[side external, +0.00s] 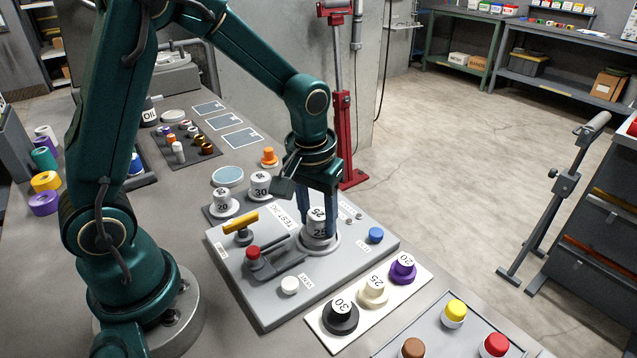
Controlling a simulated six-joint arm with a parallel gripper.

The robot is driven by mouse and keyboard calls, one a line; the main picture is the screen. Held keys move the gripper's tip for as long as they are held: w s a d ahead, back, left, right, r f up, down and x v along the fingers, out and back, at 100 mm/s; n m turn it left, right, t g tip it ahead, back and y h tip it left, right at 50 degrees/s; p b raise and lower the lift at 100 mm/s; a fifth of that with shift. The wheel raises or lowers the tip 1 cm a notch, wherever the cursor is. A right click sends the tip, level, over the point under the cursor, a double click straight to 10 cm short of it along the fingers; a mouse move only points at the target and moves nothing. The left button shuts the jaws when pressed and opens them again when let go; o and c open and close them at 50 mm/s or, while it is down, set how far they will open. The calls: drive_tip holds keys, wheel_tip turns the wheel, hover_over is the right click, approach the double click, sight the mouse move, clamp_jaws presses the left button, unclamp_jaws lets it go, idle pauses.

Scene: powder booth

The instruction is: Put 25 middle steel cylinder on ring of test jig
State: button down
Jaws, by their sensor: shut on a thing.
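The middle steel cylinder (319,229), marked 25, is upright between the fingers of my gripper (317,226). My gripper points down and is shut on it. The cylinder is at the pale ring (334,246) on the right part of the grey test jig (232,275). Its lower end meets or sits just over the ring; I cannot tell whether it bears on it. Two other steel cylinders, marked 20 (223,200) and 30 (260,184), stand on a dark plate behind the jig.
The jig carries a yellow handle (240,221), a red knob (253,252), a white button (290,285) and a blue button (376,235). A white board (419,284) in front holds black, cream and purple pieces. A tray (458,344) with coloured caps is at the lower right.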

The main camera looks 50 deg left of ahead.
drive_tip(key=shift+f, duration=0.6)
idle(1.1)
drive_tip(key=shift+c, duration=1.4)
unclamp_jaws()
drive_tip(key=shift+o, duration=1.4)
drive_tip(key=shift+r, duration=0.1)
drive_tip(key=shift+r, duration=3.9)
drive_tip(key=shift+r, duration=0.1)
